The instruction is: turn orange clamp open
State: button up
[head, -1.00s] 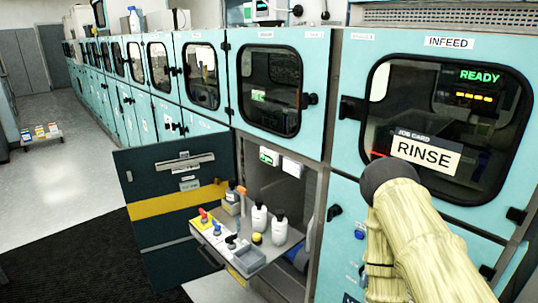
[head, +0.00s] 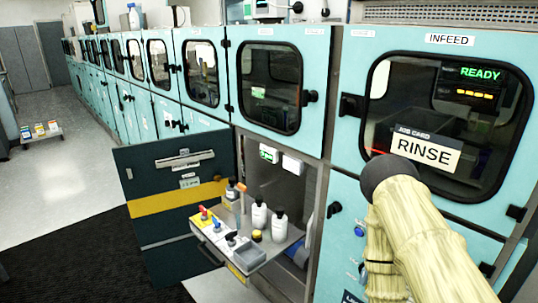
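A small upright orange piece (head: 241,189), which looks like the orange clamp, stands at the back of the pull-out shelf (head: 277,247) in the open lower cabinet. It is too small to tell how its handle is turned. My arm (head: 420,240), in a cream cover with a dark rounded end, rises at the lower right in front of the INFEED cabinet. It is well to the right of the orange piece. My gripper does not show, so I cannot see whether it is open or shut.
White bottles with dark caps (head: 259,214) stand near the orange piece. Red and blue handles (head: 208,216) and a grey tray (head: 250,255) are at the shelf's front. The dark cabinet door (head: 175,195) stands open at left.

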aim_at(240, 187)
jog(key=u, duration=1.7)
jog(key=i, duration=2.15)
jog(key=z, duration=2.2)
jog(key=i, duration=0.35)
jog(key=u, duration=0.05)
